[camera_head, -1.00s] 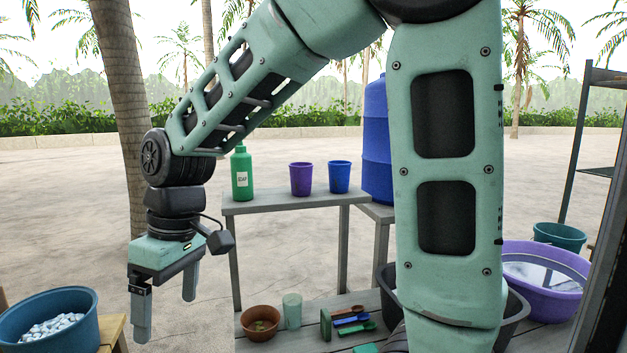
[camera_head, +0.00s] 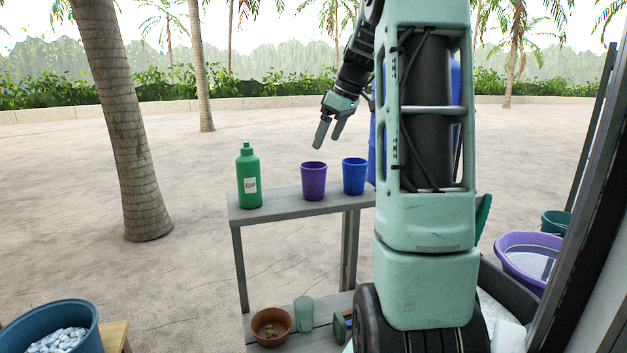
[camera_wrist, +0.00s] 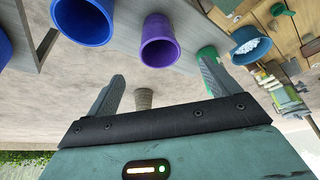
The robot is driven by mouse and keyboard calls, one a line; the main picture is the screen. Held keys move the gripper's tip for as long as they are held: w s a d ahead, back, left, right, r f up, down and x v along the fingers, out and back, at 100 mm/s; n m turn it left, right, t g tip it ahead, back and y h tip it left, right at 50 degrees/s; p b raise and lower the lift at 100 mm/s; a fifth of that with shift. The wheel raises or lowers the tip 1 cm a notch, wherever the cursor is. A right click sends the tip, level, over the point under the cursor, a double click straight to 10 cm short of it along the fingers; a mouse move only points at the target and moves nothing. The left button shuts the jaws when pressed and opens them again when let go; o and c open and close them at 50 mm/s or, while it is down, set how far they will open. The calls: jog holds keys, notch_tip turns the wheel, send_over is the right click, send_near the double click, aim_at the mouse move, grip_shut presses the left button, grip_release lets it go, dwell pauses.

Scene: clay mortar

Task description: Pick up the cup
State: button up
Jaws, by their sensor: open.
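A purple cup (camera_head: 314,182) and a blue cup (camera_head: 355,177) stand upright side by side on the upper shelf of a grey wooden stand. A translucent green cup (camera_head: 303,314) stands on the lower shelf. My gripper (camera_head: 329,142) is open and empty, above the upper shelf, with its fingers pointing down. In the wrist view the open mouths of the purple cup (camera_wrist: 159,47) and the blue cup (camera_wrist: 82,20) show beyond the fingers. The purple cup lies between the two finger directions, apart from both.
A green soap bottle (camera_head: 249,180) stands left of the cups on the upper shelf (camera_head: 283,206). A brown bowl (camera_head: 271,326) sits on the lower shelf. A blue barrel, partly hidden by my arm, is to the right. A blue tub (camera_head: 48,328) stands front left. Open sand lies behind.

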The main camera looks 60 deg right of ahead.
aim_at(311, 179)
jog(key=p+x, duration=0.2)
jog(key=x, duration=0.6)
jog(key=shift+f, duration=0.15)
jog(key=shift+p+x, duration=1.45)
jog(key=shift+x, duration=1.3)
jog(key=shift+d, duration=0.15)
jog(key=c, duration=1.1)
